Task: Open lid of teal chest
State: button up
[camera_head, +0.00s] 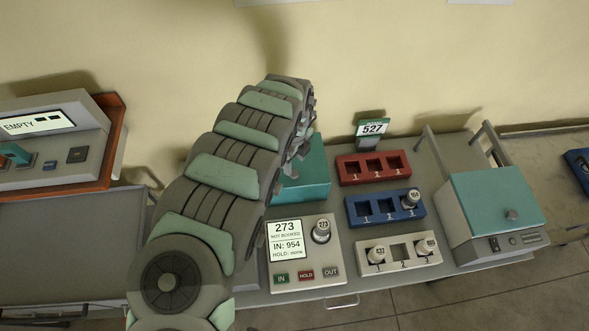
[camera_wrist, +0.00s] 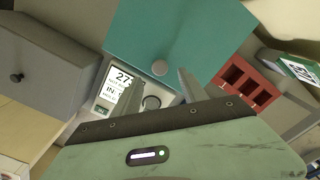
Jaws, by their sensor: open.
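The teal chest (camera_head: 308,178) stands behind the display console, partly hidden by my arm in the head view. In the wrist view its teal face (camera_wrist: 200,30) fills the upper middle, with a round grey knob (camera_wrist: 160,68) near its lower edge. The lid looks closed. My gripper (camera_wrist: 160,88) is open and empty, its two fingers pointing towards the chest with the knob in line with the gap between them. Whether they touch the knob I cannot tell.
A console (camera_head: 303,252) reading 273 stands in front of the chest. Red (camera_head: 374,168), blue (camera_head: 385,208) and white (camera_head: 398,254) racks lie to its right; the blue and white hold vials. A grey machine with a teal lid (camera_head: 492,200) stands far right.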

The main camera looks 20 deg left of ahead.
aim_at(294, 173)
jog(key=shift+f+p, duration=0.3)
jog(key=shift+f, duration=2.65)
grip_shut()
